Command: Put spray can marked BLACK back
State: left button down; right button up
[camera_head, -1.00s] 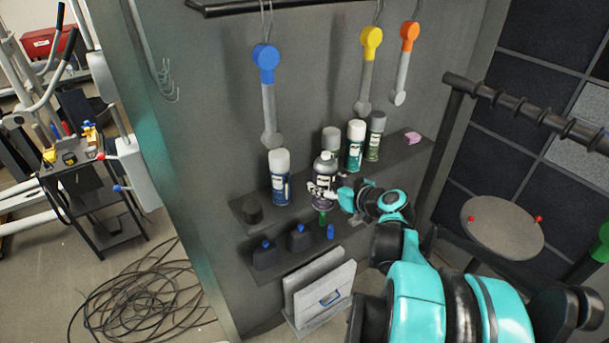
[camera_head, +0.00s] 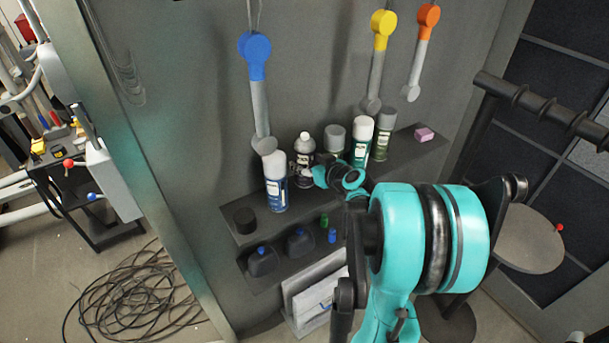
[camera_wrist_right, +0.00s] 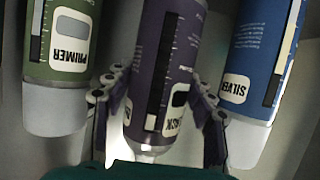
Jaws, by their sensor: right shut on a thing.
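A dark purple spray can (camera_head: 304,162) without a cap stands upright among the other cans over the upper shelf (camera_head: 330,189). My right gripper (camera_head: 307,176) is shut on it, and the arm comes in from the lower right. In the right wrist view the purple can (camera_wrist_right: 165,75) is between the two fingers, with its nozzle toward the gripper. Its label is partly readable, with the first letters unclear. I cannot tell whether its base touches the shelf. My left gripper is not in view.
A blue can marked SILVER (camera_wrist_right: 262,70) and a green can marked PRIMER (camera_wrist_right: 62,60) flank the held can closely. A teal can (camera_head: 361,145) and a dark green can (camera_head: 382,136) stand farther right. A black cylinder (camera_head: 244,220) and pink block (camera_head: 424,134) occupy the shelf ends.

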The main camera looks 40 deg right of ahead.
jog(key=shift+w+a+f, duration=0.15)
jog(key=shift+w, duration=0.1)
jog(key=shift+f, duration=0.3)
notch_tip(320, 180, down, 4)
jog(key=shift+r+b, duration=0.25)
jog(key=shift+b, duration=0.35)
jog(key=shift+r, duration=0.1)
jog(key=o, duration=1.7)
